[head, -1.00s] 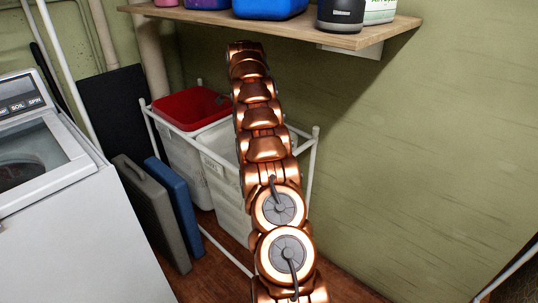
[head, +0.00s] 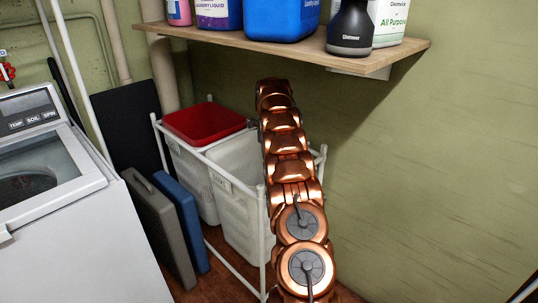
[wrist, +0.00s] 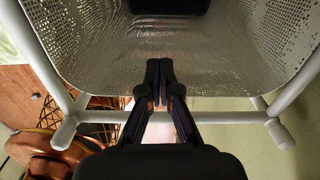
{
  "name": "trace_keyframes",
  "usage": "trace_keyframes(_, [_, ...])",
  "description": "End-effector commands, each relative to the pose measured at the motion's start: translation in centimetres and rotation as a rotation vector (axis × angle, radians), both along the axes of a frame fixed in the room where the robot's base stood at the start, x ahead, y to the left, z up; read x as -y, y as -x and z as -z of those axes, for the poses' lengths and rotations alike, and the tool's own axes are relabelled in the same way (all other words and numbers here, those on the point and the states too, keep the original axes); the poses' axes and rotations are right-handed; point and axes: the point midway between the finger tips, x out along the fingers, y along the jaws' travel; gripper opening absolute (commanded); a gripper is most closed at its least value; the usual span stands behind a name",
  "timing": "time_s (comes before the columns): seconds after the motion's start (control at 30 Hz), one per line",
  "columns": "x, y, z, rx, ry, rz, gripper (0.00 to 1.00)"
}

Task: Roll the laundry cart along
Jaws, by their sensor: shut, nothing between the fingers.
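The laundry cart is a white tubular frame (head: 262,232) holding two bins against the green wall. My copper arm crosses in front of the cart's right side, and my gripper is hidden in the head view. In the wrist view my gripper (wrist: 160,72) is shut and empty. Its fingertips are in front of a perforated bin wall (wrist: 100,55), beside a white crossbar (wrist: 225,117) of the frame. I cannot tell whether they touch either.
A washing machine (head: 75,235) stands left of the cart. Grey (head: 160,230) and blue (head: 184,218) folded panels lean between them. A wooden shelf (head: 300,47) with laundry bottles hangs above the cart. The wall is bare to the right.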

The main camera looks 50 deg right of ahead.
Motion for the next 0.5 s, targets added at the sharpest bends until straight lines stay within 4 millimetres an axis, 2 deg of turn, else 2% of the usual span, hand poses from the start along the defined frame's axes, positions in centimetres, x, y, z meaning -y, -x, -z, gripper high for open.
trace_keyframes(0.37, [0.0, 0.3, 6.1, -0.003, -0.003, 0.002, 0.0])
trace_keyframes(0.5, [0.1, 1.4, 5.4, -0.001, 0.0, 0.003, 0.0])
